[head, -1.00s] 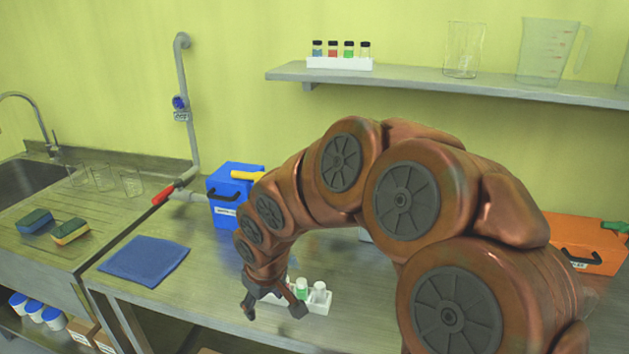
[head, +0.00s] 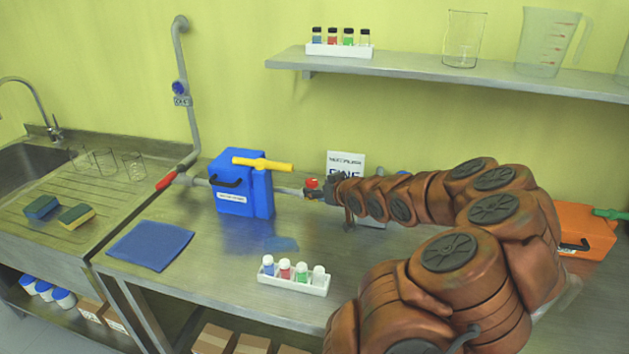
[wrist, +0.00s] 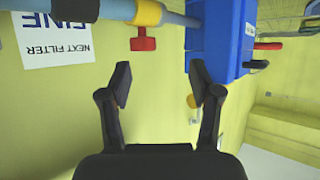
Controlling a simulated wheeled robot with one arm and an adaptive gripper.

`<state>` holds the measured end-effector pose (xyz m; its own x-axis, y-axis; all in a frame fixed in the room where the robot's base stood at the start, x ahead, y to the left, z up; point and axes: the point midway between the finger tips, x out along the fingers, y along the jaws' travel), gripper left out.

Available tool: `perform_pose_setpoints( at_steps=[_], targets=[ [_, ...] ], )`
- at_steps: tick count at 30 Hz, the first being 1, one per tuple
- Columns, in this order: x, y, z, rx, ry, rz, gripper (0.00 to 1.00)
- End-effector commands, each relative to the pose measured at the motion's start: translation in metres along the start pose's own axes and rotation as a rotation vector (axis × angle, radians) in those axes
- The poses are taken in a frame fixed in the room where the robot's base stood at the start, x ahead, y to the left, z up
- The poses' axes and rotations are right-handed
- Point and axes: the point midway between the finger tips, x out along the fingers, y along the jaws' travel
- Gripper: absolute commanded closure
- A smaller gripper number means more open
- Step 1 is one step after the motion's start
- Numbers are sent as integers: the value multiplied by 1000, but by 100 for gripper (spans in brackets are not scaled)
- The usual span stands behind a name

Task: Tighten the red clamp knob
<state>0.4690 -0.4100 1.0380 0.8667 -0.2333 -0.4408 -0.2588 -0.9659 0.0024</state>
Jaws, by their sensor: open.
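The red clamp knob (head: 312,183) sits on the pipe just right of the blue housing (head: 230,190). In the wrist view, which is upside down, the red knob (wrist: 143,43) hangs from the pipe on a short stem, ahead of and between the fingers' lines, nearer the left finger. My gripper (wrist: 168,85) is open and empty, with both fingertips apart from the knob. In the head view my gripper (head: 328,191) is close to the knob at pipe height, and its fingers are hard to make out.
A yellow handle (head: 263,164) tops the blue housing. A filter sign (head: 346,160) stands behind my arm. A blue puddle (head: 282,243) and a white rack (head: 300,285) of several vials lie in front. An orange case (head: 585,230) stands right. A blue cloth (head: 150,245) lies left.

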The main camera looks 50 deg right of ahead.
Motion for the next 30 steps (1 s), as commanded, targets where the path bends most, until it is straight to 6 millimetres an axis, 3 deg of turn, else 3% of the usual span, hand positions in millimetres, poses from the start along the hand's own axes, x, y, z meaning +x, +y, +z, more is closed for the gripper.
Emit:
perform_pose_setpoints(
  at_steps=[3, 8, 30],
  targets=[
    [-4, 18, -1, 12, 46, 17, 37],
    [-2, 25, -2, 14, 67, 22, 37],
    [64, 24, -6, 14, 63, 20, 37]
  ],
)
